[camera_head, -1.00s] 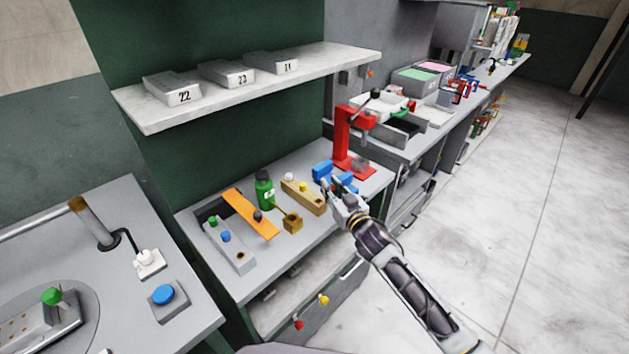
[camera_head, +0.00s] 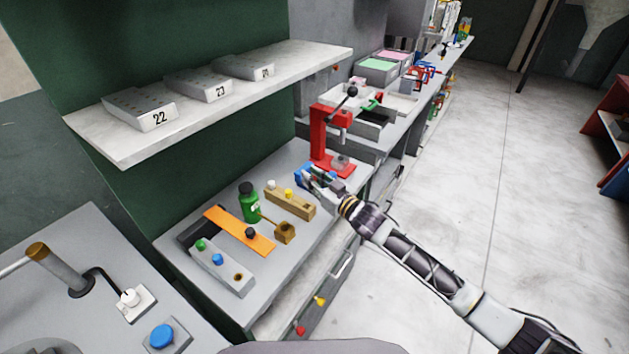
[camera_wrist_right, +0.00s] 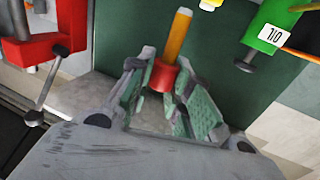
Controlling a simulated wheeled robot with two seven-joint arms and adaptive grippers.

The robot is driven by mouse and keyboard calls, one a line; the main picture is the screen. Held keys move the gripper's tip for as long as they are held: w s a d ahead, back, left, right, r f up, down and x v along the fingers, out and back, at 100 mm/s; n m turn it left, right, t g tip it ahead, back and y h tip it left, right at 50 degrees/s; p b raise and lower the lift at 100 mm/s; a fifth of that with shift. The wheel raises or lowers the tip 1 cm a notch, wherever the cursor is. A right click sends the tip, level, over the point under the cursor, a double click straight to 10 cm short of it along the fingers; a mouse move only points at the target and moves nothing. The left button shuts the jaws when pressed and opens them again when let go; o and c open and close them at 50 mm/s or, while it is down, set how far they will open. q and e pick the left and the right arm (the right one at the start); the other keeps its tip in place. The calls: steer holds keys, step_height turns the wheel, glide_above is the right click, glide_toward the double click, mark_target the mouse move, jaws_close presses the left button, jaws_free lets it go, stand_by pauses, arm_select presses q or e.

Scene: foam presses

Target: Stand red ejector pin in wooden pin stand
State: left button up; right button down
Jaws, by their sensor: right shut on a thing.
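My right gripper (camera_head: 318,180) is over the worktop, by a blue object in front of the red press. In the right wrist view its fingers (camera_wrist_right: 170,95) are shut on the red ejector pin (camera_wrist_right: 162,75). The pin's red collar sits between the fingers, and a yellow-orange shaft points up and away from them. I cannot make the pin out in the head view. The wooden pin stand (camera_head: 290,203) is a brown block to the left of my right gripper, with a white and a yellow head on top. My left gripper is not in view.
The red press (camera_head: 322,135) stands behind the gripper. A green bottle (camera_head: 249,206), a wooden cup (camera_head: 285,233), an orange strip (camera_head: 238,229) and a grey block (camera_head: 225,268) with green and blue heads are left of the stand. A shelf (camera_head: 115,150) overhangs behind.

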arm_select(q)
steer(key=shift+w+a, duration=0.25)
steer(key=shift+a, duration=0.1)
arm_select(e)
steer(key=shift+s+a+r+n+g+y, duration=0.2)
steer(key=shift+a+r, duration=0.3)
steer(key=shift+r, duration=0.1)
steer(key=shift+s+a+r+n+g+y, duration=0.15)
steer(key=shift+a+r+n+g+y, duration=0.05)
steer(key=shift+a+r, duration=0.3)
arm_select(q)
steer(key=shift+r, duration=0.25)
arm_select(e)
steer(key=shift+r, duration=0.1)
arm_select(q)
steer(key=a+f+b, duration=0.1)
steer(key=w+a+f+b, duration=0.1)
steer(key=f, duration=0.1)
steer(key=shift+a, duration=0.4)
arm_select(e)
step_height(320, 180, down, 6)
steer(key=shift+r, duration=0.1)
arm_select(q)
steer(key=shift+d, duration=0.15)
